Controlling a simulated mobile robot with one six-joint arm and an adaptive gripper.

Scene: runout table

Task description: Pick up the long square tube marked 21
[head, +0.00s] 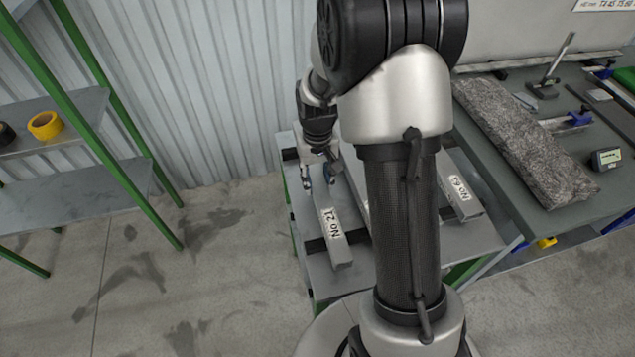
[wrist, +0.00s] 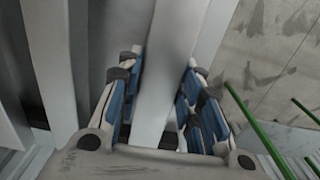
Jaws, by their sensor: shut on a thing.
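The long square tube marked "No 21" (head: 331,229) is a light grey metal bar lying lengthwise on the runout table (head: 285,158). Its near end shows in front of my gripper and its far part is hidden by my arm. My gripper (head: 320,181) is down at the tube's farther part. In the wrist view the tube (wrist: 169,75) runs between the blue-padded fingers of my gripper (wrist: 163,105), which are shut on it. I cannot tell whether the tube is clear of its dark supports.
Another tube marked "No 63" (head: 460,190) lies to the right, and one more is mostly hidden behind my arm. A workbench (head: 490,135) with a grey rough slab (head: 525,140) stands at right. A green-framed shelf (head: 70,195) stands at left, with bare floor between.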

